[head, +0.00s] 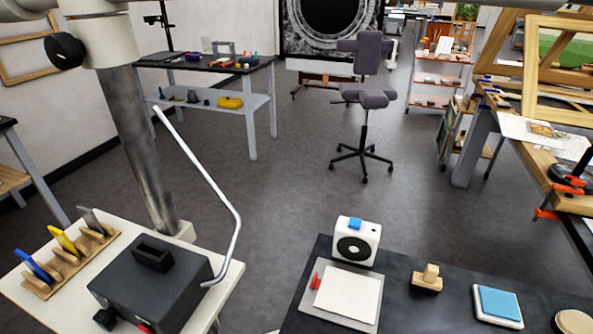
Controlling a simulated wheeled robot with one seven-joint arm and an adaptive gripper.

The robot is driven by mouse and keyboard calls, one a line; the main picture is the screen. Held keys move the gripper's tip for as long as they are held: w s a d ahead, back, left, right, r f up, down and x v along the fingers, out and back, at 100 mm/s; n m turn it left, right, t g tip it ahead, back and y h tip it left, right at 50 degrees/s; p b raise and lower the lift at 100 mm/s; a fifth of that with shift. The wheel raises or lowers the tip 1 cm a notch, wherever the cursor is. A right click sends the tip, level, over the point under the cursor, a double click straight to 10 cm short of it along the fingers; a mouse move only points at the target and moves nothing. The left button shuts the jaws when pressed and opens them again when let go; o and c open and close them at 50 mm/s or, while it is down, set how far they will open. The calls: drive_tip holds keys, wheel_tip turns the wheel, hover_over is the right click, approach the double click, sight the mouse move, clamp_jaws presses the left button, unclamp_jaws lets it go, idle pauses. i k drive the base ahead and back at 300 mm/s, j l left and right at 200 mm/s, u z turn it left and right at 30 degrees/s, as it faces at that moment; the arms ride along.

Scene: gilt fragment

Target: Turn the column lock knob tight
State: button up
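The column lock knob (65,50) is a round black knob at the upper left. It sticks out to the left from a pale collar (103,42) around a thick grey metal column (135,135). The column stands leaning in the picture, with its foot behind a black box on a white table. I cannot tell from this view how tight the knob is. My gripper is not in view, and nothing is seen touching the knob.
The white table (28,299) holds the black box (150,285) with a bent silver rod (212,190), and a wooden rack (70,263) of coloured tools. A dark table (415,318) at the front right carries a white device (367,231). Open floor (290,190) lies beyond, with an office chair (372,100).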

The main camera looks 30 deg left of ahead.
sight(65, 52)
drive_tip(key=u, duration=1.9)
